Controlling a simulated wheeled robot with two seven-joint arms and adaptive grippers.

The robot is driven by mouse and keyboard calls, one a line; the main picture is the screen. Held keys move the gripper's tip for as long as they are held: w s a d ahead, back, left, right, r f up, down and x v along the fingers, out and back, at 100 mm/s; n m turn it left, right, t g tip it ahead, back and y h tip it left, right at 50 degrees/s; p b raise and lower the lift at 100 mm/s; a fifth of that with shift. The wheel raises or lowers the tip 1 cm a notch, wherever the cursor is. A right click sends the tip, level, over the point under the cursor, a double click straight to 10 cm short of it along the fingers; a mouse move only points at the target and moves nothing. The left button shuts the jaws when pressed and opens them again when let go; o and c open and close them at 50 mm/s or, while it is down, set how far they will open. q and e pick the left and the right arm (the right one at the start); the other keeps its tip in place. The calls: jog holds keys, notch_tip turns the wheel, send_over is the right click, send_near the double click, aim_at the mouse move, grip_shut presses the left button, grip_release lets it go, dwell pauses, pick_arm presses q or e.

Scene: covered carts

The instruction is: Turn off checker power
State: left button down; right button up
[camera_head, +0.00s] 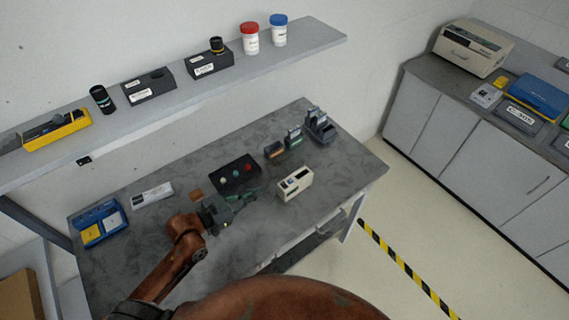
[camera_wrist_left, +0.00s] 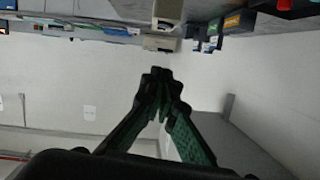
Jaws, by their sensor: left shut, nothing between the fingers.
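A small cream box-shaped device (camera_head: 295,184), which looks like the checker, stands on the grey table near its front edge. Its front has a dark panel and a bluish patch; a power switch is too small to tell. My left gripper (camera_head: 252,194) is shut and empty, just left of the device and apart from it, pointing toward it. In the left wrist view the shut fingers (camera_wrist_left: 161,75) sit below the cream device (camera_wrist_left: 168,14), which is at the top edge. My right gripper is not in view.
On the grey table (camera_head: 340,173), a black box with coloured buttons (camera_head: 234,174) lies behind my left gripper. Several small holders stand at the back right. A blue tray (camera_head: 101,223) is at left. A wall shelf (camera_head: 315,40) holds bottles and boxes.

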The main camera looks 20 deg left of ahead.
pick_arm(q)
jog(key=w, duration=0.1)
jog(key=p, duration=0.1)
send_over(284, 185)
jog(key=s+a, duration=0.1)
jog(key=s, duration=0.1)
notch_tip(284, 185, down, 2)
jog(key=f, duration=0.4)
jog(key=shift+w+a, duration=0.2)
jog(key=shift+a, duration=0.15)
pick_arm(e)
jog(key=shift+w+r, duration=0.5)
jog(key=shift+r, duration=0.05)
pick_arm(q)
jog(key=shift+f, duration=0.15)
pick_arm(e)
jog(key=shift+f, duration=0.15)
